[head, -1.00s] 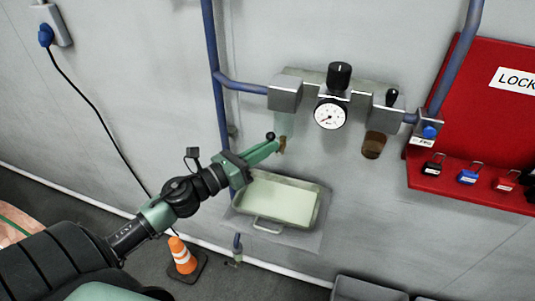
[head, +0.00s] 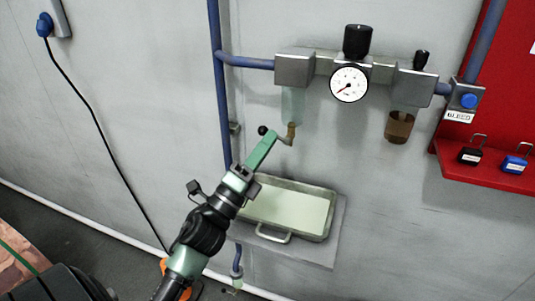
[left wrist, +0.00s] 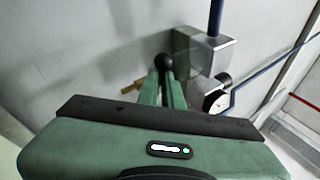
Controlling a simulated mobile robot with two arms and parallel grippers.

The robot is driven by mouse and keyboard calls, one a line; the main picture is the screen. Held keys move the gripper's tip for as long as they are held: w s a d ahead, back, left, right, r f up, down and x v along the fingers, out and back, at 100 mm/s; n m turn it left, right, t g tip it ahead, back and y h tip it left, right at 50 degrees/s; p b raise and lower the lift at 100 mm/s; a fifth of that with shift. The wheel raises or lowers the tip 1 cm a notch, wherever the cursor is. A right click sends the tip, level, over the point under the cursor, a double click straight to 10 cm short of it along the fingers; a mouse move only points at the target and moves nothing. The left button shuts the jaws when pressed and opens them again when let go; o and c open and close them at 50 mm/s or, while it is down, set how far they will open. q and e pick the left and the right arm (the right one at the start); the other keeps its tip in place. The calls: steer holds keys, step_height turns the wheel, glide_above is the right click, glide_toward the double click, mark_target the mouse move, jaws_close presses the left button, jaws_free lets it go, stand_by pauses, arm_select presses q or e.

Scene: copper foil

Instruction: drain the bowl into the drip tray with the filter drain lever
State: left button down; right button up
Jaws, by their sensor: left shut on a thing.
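The clear filter bowl (head: 292,106) hangs under the left grey housing of the pipe assembly. A brass drain fitting (head: 291,130) is at its lower end. The drain lever's black knob (head: 263,130) shows just left of the fitting. My left gripper (head: 270,140) is shut on the lever, with its green fingers hiding most of the lever's arm. In the left wrist view the knob (left wrist: 165,62) shows at the fingertips (left wrist: 167,85), with brass (left wrist: 131,87) to the left. The metal drip tray (head: 328,222) sits below on a grey shelf. My right gripper is out of view.
A pressure gauge (head: 349,84) and a second, brown bowl (head: 399,127) are to the right. A blue pipe (head: 217,90) runs down beside the bowl on the left. A red lockout board (head: 500,120) is at far right. The wall between is clear.

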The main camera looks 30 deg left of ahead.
arm_select(q)
steer(key=shift+f+n+t+y+b, duration=0.2)
steer(key=shift+n+y+b, duration=0.25)
steer(key=shift+n+y, duration=0.4)
steer(key=shift+f+n+t+y+b, duration=0.2)
steer(key=shift+n+y+b, duration=0.3)
steer(key=shift+n, duration=0.6)
steer(key=shift+f+n+t+y+b, duration=0.15)
steer(key=shift+n+y+b, duration=0.25)
steer(key=shift+n+y, duration=0.45)
steer(key=shift+r+n, duration=0.1)
steer(key=shift+n, duration=0.2)
steer(key=c, duration=1.6)
jaws_free()
steer(key=shift+o, duration=0.2)
